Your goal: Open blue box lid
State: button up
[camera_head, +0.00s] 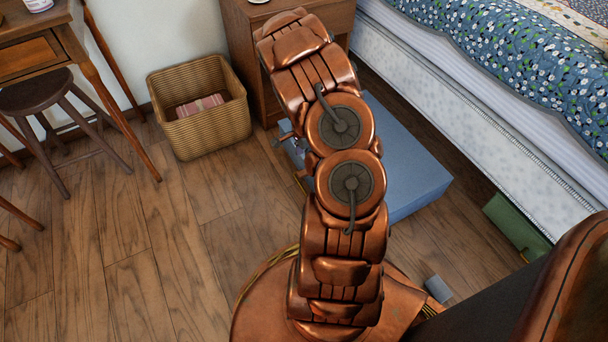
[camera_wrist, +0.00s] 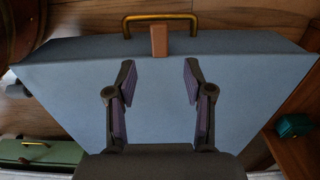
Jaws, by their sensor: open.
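The blue box (camera_head: 418,178) lies on the wooden floor beside the bed, partly hidden behind my arm in the head view. Its lid looks shut. In the wrist view the box (camera_wrist: 160,100) fills the middle, with a brass handle (camera_wrist: 160,17) on the side at the top and a brown tab (camera_wrist: 159,41) at that same edge. My gripper (camera_wrist: 158,70) is open and empty over the broad blue face, its fingertips pointing towards the tab and a little short of it. I cannot tell whether they touch the box. In the head view the gripper is mostly hidden by my arm.
A wicker basket (camera_head: 205,128) holding a folded cloth stands left of the box. A wooden nightstand (camera_head: 248,50) stands behind it. A small grey object (camera_head: 438,289) lies nearby.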

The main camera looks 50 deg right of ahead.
aim_at(304, 172)
jog(key=shift+f+b, duration=1.35)
jog(key=shift+f, duration=2.6)
jog(key=shift+c, duration=0.2)
grip_shut()
